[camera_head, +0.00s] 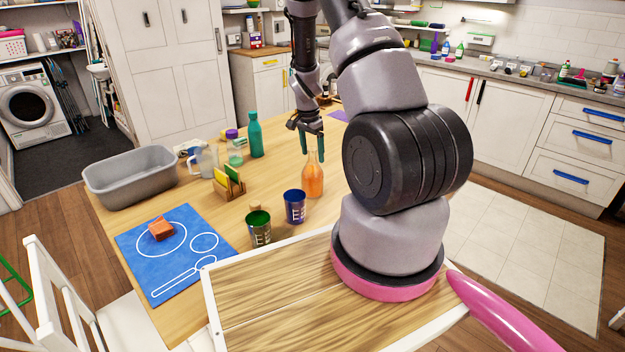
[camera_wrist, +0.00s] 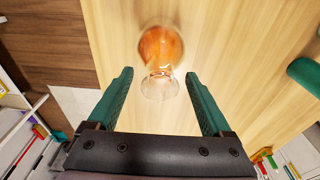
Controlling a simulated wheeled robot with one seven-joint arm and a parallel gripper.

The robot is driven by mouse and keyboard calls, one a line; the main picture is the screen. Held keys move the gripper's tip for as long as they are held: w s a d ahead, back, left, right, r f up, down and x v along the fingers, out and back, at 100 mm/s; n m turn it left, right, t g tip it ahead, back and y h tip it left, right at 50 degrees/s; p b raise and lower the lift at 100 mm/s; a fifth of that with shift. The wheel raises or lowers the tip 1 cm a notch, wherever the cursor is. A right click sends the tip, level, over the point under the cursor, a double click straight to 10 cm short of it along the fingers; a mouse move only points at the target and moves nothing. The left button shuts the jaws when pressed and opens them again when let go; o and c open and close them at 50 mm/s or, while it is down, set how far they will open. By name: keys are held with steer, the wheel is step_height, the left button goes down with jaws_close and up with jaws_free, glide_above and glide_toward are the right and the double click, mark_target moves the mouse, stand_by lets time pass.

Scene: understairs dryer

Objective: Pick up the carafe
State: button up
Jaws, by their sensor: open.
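The carafe (camera_head: 313,180) is clear glass with orange contents and a narrow neck. It stands upright on the wooden table, right of the dark blue cup. In the wrist view the carafe (camera_wrist: 160,45) lies ahead of the fingers, its clear mouth end between the two fingertips and its orange body beyond them. My gripper (camera_head: 313,156) is open, with green fingers pointing down at the carafe's neck. In the wrist view my gripper (camera_wrist: 158,77) shows a gap on both sides of the glass and holds nothing.
A blue cup (camera_head: 295,207) and a green cup (camera_head: 259,230) stand left of the carafe. A teal bottle (camera_head: 255,138), a glass pitcher (camera_head: 207,162) and a yellow-green holder (camera_head: 228,186) stand farther left. A grey basin (camera_head: 140,183) and a blue mat (camera_head: 150,272) are at the left.

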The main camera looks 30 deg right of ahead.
jaws_close()
steer(key=shift+r, duration=0.1)
stand_by(0.5)
